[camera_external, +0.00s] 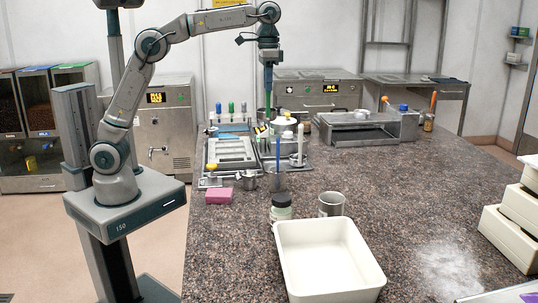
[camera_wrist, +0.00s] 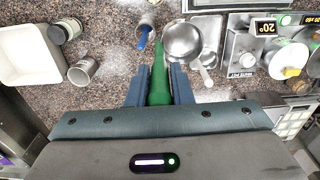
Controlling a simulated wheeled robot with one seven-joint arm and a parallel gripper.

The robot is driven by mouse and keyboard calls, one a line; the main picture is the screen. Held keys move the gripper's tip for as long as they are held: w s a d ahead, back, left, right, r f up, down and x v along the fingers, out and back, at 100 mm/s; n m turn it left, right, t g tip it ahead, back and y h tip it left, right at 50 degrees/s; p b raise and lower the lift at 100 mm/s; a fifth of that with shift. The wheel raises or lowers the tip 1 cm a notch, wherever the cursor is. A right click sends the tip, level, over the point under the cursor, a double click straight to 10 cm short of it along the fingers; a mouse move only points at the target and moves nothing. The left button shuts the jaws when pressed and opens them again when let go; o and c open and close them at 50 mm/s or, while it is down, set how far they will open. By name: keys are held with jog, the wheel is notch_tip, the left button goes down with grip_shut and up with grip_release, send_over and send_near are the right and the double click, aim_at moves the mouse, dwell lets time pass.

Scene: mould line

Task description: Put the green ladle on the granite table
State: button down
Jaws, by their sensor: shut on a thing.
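My gripper (camera_external: 268,68) is raised above the back part of the granite table (camera_external: 400,190). Its fingers are shut on the green handle of the ladle (camera_external: 268,103), which hangs down below them. In the wrist view the green ladle (camera_wrist: 158,80) sits between the two fingers (camera_wrist: 158,88) of my gripper. A round metal bowl (camera_wrist: 183,42) shows beside the handle's far end; I cannot tell whether it belongs to the ladle. The ladle's lower end is hidden among the equipment in the external view.
A white bin (camera_external: 330,255), a jar (camera_external: 281,209) and a metal cup (camera_external: 331,204) stand at the front. A blue-handled tool (camera_external: 278,165) stands upright behind them. A pink block (camera_external: 218,196) lies at the left edge. Machines crowd the back. The table's right middle is clear.

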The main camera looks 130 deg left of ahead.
jog(key=w+d+b, duration=0.1)
jog(key=w+d, duration=0.4)
jog(key=d, duration=0.5)
jog(key=w+d+b, duration=0.1)
jog(key=w+d, duration=0.4)
jog(key=d, duration=0.5)
jog(key=s+d+b, duration=0.1)
jog(key=d+b, duration=0.1)
jog(key=d, duration=2.3)
notch_tip(320, 180, down, 11)
jog(key=w+a+f+p, duration=0.1)
jog(key=w+a+f, duration=0.4)
jog(key=a+f, duration=0.5)
jog(key=shift+w+f+p, duration=0.25)
jog(key=shift+f+p, duration=0.05)
jog(key=shift+f, duration=0.35)
